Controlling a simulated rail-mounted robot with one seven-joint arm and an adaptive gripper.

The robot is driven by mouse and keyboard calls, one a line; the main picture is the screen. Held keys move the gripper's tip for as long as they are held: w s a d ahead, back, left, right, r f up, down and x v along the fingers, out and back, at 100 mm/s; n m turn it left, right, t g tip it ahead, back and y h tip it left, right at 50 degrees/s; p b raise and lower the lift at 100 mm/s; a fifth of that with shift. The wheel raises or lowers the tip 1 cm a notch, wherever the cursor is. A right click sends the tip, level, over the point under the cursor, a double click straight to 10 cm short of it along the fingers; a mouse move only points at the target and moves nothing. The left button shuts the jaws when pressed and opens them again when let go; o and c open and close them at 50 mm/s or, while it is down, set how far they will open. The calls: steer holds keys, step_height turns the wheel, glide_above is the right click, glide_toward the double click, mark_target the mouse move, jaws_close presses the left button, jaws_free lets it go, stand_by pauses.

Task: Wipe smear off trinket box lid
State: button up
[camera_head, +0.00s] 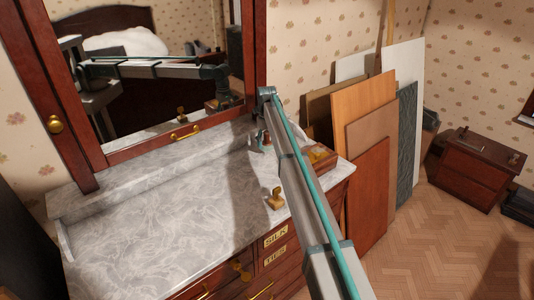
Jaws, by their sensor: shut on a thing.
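A small wooden box (326,163), which looks like the trinket box, stands at the right end of the grey marble dresser top (165,225). Something brass-coloured shows on its top. My arm crosses in front and hides its left part. I cannot make out a smear on the lid. My gripper (258,143) points down at the back of the marble, left of the box and partly hidden by the arm. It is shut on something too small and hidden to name.
A small brass object (276,199) stands on the marble near the front edge. The mirror (150,65) rises behind, reflecting my arm. Boards (365,110) lean against the wall at right. The marble's left and middle are clear.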

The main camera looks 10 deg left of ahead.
mark_target(267, 132)
steer(key=shift+r, duration=0.5)
steer(key=shift+r+p, duration=0.95)
steer(key=shift+r, duration=1.55)
